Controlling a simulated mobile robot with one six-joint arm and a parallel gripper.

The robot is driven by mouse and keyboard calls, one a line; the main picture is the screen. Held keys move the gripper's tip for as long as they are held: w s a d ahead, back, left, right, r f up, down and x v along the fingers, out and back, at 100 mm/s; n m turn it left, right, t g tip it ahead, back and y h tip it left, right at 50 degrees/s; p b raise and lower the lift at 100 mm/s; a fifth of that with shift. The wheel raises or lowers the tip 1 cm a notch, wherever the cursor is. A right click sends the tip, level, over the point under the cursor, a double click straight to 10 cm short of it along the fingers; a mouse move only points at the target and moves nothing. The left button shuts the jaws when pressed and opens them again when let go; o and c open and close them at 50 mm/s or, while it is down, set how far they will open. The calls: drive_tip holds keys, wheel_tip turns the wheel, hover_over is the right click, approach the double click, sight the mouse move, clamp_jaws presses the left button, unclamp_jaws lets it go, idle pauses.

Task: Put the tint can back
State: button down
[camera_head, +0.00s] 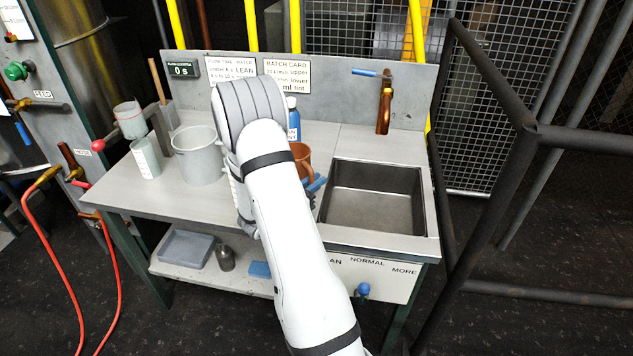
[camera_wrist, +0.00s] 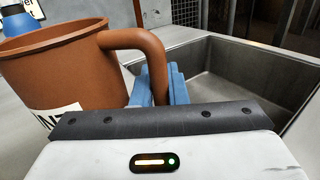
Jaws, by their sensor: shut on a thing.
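The tint can is a terracotta-brown pot with a side handle; in the wrist view its body (camera_wrist: 55,65) fills the left, with a partly covered white label ending in "NT". In the head view the can (camera_head: 303,152) shows just right of my arm, near the sink's left edge. My gripper (camera_wrist: 158,88) is shut on the can's handle, with blue finger pads on either side of it. In the head view the blue fingers (camera_head: 316,184) show beside the can. The can looks upright. Its base is hidden, so I cannot tell whether it touches the bench.
The steel sink (camera_head: 375,224) is open to the right of the can. A blue bottle (camera_head: 293,122) stands behind it. A grey bucket (camera_head: 197,158) and a pale measuring cup (camera_head: 146,160) stand left on the bench (camera_head: 110,190). A tap (camera_head: 384,110) rises behind the sink.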

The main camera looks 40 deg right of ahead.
drive_tip(key=shift+f, duration=0.1)
drive_tip(key=c, duration=1.4)
unclamp_jaws()
drive_tip(key=shift+c, duration=0.2)
